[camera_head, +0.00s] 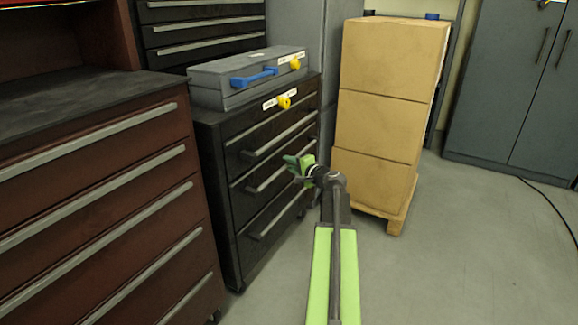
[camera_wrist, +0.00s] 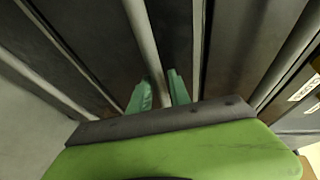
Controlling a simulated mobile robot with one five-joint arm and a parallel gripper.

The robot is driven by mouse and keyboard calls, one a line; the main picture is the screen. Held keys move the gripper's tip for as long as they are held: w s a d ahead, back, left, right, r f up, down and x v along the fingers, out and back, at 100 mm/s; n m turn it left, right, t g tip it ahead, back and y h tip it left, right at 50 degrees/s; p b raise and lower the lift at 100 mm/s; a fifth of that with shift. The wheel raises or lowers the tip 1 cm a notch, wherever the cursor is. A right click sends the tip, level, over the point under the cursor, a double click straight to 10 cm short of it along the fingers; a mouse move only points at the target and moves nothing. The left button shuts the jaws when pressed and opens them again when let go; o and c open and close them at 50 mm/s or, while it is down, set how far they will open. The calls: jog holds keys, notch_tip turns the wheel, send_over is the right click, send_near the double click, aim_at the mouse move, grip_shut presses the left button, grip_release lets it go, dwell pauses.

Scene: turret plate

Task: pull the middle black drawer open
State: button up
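The black drawer cabinet (camera_head: 222,200) stands left of centre in the head view, with several drawers and long grey bar handles. The middle drawer's handle (camera_head: 265,182) runs slantwise across its front, and this drawer looks closed. My gripper (camera_head: 297,166) is at the right end of that handle, in front of the cabinet. In the wrist view, the two green fingertips (camera_wrist: 160,92) are spread, with a grey handle bar (camera_wrist: 144,42) leading down to the gap between them. I cannot tell whether they touch the bar. The fingers hide part of the handle's end.
A grey toolbox (camera_head: 240,95) with a blue handle lies on the cabinet. A red-brown drawer cabinet (camera_head: 100,185) stands close on the left. Stacked cardboard boxes (camera_head: 385,125) on a pallet (camera_head: 396,222) stand just right of my gripper. The floor (camera_head: 470,250) at the right is clear.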

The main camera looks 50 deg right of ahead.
grip_shut()
dwell(1.2)
